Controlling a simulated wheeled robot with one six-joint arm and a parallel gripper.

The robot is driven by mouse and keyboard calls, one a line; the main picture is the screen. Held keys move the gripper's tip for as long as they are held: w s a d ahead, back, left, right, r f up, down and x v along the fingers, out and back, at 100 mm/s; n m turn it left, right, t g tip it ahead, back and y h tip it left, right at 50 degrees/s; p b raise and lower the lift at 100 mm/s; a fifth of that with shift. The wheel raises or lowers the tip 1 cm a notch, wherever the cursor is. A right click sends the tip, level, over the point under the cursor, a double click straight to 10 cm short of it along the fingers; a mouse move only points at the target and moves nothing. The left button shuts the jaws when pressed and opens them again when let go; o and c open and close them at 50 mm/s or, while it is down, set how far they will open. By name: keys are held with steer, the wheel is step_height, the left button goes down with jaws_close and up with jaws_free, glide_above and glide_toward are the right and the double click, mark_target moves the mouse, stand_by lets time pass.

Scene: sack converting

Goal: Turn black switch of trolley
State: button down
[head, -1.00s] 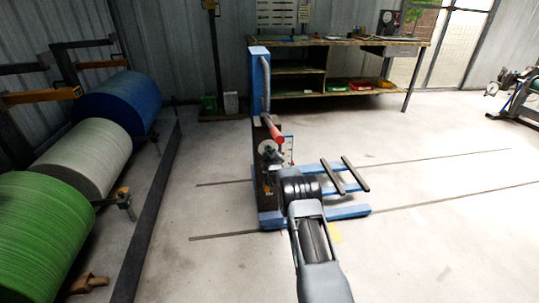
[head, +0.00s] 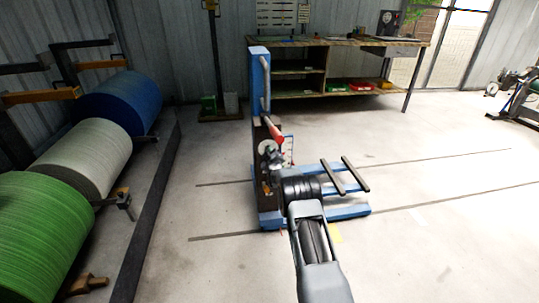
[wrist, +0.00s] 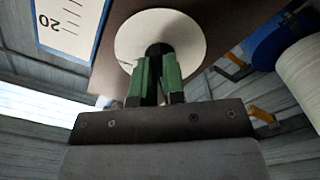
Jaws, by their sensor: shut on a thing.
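The trolley (head: 260,85) is a blue upright frame with a low blue base, standing in the middle of the head view. The black switch (wrist: 157,48) sits at the centre of a round white disc (wrist: 185,35) on a brown panel (wrist: 235,20) of the trolley. My gripper (wrist: 158,70) has green fingers on either side of the switch and is shut on it. The fingers hide most of the switch. In the head view my arm and wrist cover the switch.
A red-ended lever (head: 275,132) sticks out close above my wrist. Two dark bars (head: 343,175) lie across the trolley's low frame on the right. Large green, white and blue rolls (head: 105,100) line the left. A workbench (head: 340,42) stands behind.

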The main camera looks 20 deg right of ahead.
steer(key=shift+a+m+b, duration=0.1)
steer(key=shift+m+b, duration=4.65)
steer(key=shift+m, duration=3.95)
steer(key=c, duration=1.2)
jaws_free()
steer(key=shift+s, duration=0.1)
steer(key=s+a+p, duration=0.2)
steer(key=s+p, duration=0.2)
steer(key=s, duration=0.9)
steer(key=shift+s+a, duration=0.15)
steer(key=shift+a, duration=0.2)
